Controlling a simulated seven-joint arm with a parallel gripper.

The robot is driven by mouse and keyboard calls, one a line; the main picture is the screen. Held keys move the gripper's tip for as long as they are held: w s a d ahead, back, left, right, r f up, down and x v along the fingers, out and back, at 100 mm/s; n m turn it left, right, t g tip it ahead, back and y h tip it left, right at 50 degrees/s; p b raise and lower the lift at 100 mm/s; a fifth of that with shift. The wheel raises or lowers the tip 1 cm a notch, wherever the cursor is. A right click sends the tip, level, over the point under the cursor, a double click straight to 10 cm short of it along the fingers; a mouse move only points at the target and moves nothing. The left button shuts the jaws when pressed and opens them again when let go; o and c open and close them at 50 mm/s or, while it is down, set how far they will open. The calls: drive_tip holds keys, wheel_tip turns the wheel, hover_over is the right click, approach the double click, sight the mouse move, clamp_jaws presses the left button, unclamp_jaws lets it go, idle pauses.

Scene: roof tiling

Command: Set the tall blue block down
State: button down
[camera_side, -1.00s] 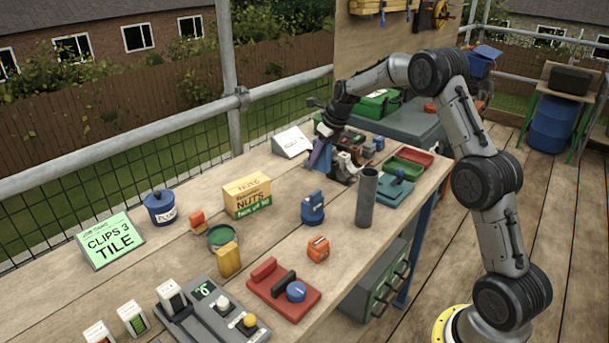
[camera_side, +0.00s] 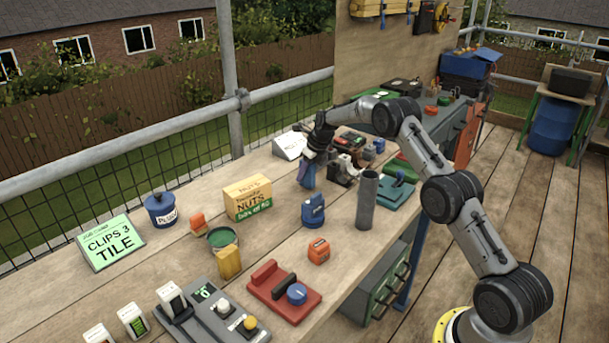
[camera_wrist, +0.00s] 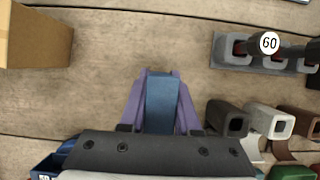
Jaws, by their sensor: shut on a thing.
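My gripper (camera_side: 309,164) points down over the bench and is shut on the tall blue block (camera_wrist: 160,102). In the wrist view the block sits between the two purple fingers (camera_wrist: 159,98), its top facing the camera. In the side view the block (camera_side: 307,180) shows as a blue-purple shape below my wrist, partly covered by the fingers. I cannot tell whether its lower end touches the wooden bench top (camera_side: 283,190).
A nuts box (camera_side: 248,198) stands to the left. To the right are several square tube pieces (camera_wrist: 267,122) and a grey rack marked 60 (camera_wrist: 232,52). A grey upright tube (camera_side: 367,200) and blue container (camera_side: 313,211) stand nearer. Bare wood surrounds the block's left side.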

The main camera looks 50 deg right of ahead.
drive_tip(key=shift+f, duration=0.25)
drive_tip(key=shift+f, duration=0.2)
drive_tip(key=c, duration=0.6)
unclamp_jaws()
drive_tip(key=shift+r, duration=0.1)
